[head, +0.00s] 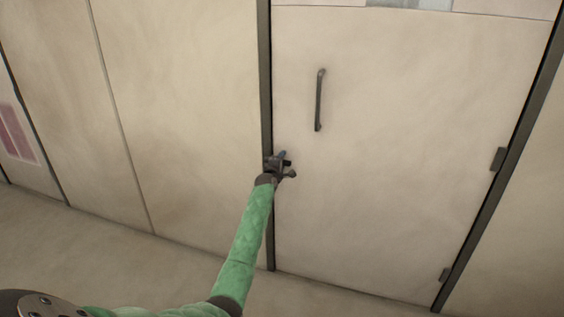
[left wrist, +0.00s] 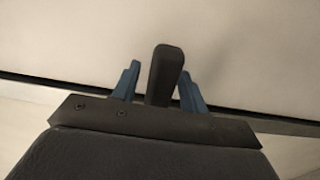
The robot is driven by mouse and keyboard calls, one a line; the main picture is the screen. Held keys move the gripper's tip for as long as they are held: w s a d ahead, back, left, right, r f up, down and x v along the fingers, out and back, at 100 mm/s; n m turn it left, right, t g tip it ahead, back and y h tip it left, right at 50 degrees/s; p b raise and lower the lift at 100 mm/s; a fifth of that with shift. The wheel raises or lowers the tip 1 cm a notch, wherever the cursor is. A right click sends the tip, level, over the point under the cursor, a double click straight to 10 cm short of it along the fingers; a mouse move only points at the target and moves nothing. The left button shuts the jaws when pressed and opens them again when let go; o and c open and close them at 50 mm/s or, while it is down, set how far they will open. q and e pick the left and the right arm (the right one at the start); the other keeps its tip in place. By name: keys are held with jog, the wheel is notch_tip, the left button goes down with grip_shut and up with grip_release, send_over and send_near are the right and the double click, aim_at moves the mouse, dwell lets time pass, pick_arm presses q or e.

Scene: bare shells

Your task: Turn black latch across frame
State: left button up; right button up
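The black latch (left wrist: 165,70) stands up between the two blue fingers of my left gripper (left wrist: 160,88) in the left wrist view. The fingers are spread, with a clear gap on the latch's left and a narrow one, or contact, on its right. In the head view my left gripper (head: 283,163) is at the door's left edge, beside the dark frame (head: 265,80), below the handle. It hides most of the latch there, so I cannot tell the latch's angle. The pale door (head: 400,150) looks shut in its frame. My right gripper is out of view.
A dark vertical bar handle (head: 319,100) is on the door above my left gripper. Hinges (head: 498,158) sit along the door's right edge. Plain wall panels (head: 180,110) stretch to the left. The visible floor (head: 130,265) in front is clear.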

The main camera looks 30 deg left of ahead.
pick_arm(q)
jog(key=v, duration=0.7)
jog(key=shift+s, duration=0.4)
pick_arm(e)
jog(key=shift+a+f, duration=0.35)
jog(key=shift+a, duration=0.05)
pick_arm(q)
jog(key=shift+d, duration=0.1)
